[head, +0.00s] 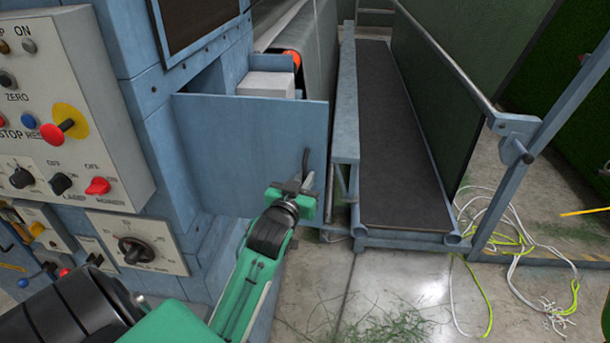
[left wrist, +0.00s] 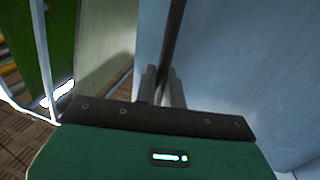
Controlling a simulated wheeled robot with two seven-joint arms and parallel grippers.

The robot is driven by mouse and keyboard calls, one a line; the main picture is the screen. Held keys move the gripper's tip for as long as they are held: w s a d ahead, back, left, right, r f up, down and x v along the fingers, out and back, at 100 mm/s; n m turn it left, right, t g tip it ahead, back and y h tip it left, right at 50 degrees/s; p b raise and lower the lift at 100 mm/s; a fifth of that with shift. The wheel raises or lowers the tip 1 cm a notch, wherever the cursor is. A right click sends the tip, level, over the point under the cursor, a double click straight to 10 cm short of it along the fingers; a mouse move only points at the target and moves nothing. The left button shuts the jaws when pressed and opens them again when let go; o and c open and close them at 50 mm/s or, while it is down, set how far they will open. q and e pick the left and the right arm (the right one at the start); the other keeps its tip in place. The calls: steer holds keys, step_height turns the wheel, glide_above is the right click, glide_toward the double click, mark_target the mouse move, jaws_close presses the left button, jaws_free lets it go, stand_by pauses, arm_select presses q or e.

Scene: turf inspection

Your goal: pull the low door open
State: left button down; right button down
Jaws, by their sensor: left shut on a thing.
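The low door (head: 235,145) is a flat blue-grey panel on the blue machine, standing out from its body, with an opening visible behind its top edge. Its dark upright handle (head: 305,163) is near the door's right edge. My left gripper (head: 307,183) is shut on the handle, at its lower part. In the left wrist view the fingers (left wrist: 160,88) close around the dark bar (left wrist: 174,40), beside the pale blue door face (left wrist: 245,70). The fingers partly hide the handle. My right gripper is not in view.
A light box (head: 266,84) sits behind the door. A control panel (head: 75,110) with knobs is at left. A dark conveyor belt (head: 390,130) with a metal frame runs close on the right. Loose cables (head: 515,230) lie on the floor at right. Some open floor (head: 370,285) is in front.

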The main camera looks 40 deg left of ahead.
arm_select(q)
steer(key=c, duration=1.6)
jaws_free()
steer(key=shift+s, duration=0.2)
steer(key=v, duration=1.3)
steer(key=shift+s+d, duration=0.1)
steer(key=shift+s, duration=0.1)
